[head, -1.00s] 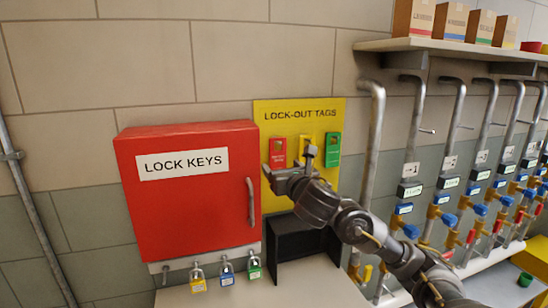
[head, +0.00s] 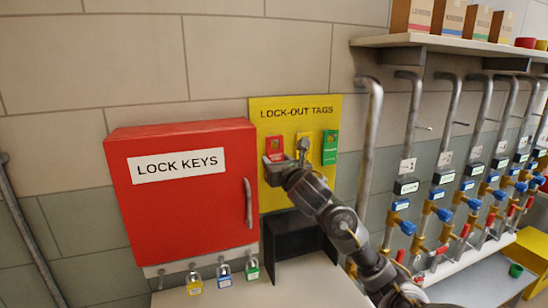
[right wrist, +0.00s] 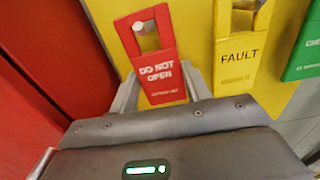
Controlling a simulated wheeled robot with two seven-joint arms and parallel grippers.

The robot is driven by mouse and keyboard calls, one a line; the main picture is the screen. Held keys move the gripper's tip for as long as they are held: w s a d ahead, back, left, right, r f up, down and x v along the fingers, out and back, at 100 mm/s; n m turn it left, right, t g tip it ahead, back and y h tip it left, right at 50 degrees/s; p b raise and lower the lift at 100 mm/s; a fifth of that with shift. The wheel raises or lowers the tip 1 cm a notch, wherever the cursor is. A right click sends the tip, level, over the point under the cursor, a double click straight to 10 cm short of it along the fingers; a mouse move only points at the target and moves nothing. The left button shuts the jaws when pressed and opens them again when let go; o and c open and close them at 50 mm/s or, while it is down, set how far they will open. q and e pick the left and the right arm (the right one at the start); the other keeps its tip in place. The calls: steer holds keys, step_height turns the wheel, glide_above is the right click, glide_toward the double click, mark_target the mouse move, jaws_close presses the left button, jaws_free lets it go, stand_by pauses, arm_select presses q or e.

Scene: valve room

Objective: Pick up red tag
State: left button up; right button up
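The red tag (head: 274,147) hangs at the left of the yellow lock-out tags board. In the right wrist view the red tag (right wrist: 158,70) reads "DO NOT OPEN" and hangs on a peg through its top hole. My right gripper (head: 287,158) is at the board, in front of the tag's lower part. In the right wrist view the fingers of my right gripper (right wrist: 160,92) stand apart, one on each side of the tag's lower end. I cannot tell whether either touches it. My left gripper is not in view.
A yellow "FAULT" tag (right wrist: 237,50) and a green tag (head: 330,147) hang to the right. The red lock keys box (head: 185,215) stands close on the left. A black holder (head: 300,240) is below the board. Pipes with valves (head: 440,190) stand on the right.

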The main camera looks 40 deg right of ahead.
steer(key=shift+w+a, duration=0.1)
steer(key=shift+c, duration=1.2)
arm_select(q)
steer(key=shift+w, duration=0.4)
arm_select(e)
steer(key=shift+c, duration=0.3)
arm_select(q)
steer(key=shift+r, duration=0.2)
arm_select(e)
steer(key=shift+r, duration=0.25)
